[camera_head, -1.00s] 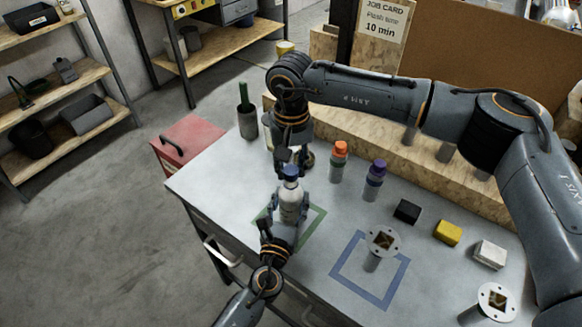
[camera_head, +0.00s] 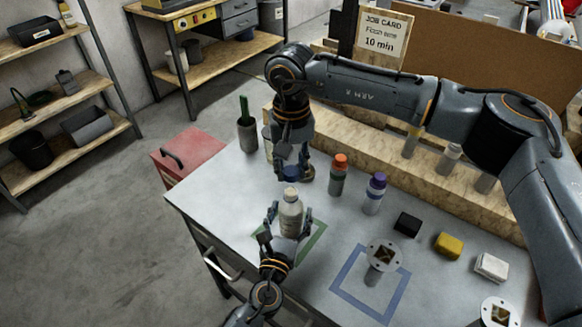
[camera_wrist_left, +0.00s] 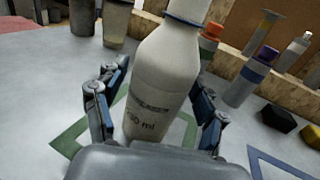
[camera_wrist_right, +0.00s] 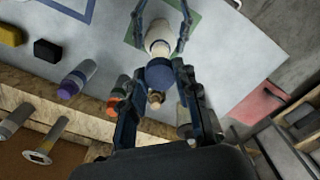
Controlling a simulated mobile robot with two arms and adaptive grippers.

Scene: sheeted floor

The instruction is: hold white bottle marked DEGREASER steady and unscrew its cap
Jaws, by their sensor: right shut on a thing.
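The white DEGREASER bottle (camera_head: 290,217) stands upright in the green square (camera_head: 318,240) on the table. Its neck is bare in the head view; its label shows partly in the left wrist view (camera_wrist_left: 155,85). My left gripper (camera_head: 290,212) is around the bottle's body, with gaps on both sides in the left wrist view, so it looks open. My right gripper (camera_head: 291,172) is directly above and shut on the blue cap, which shows as a round disc in the right wrist view (camera_wrist_right: 159,73). The cap is apart from the bottle's neck.
An orange-capped bottle (camera_head: 338,176) and a purple-capped bottle (camera_head: 374,194) stand to the right. Black (camera_head: 407,223), yellow (camera_head: 448,245) and white (camera_head: 491,266) blocks lie farther right. A flanged holder (camera_head: 383,256) stands by the blue square (camera_head: 345,290). A dark cup (camera_head: 247,134) stands at the back left.

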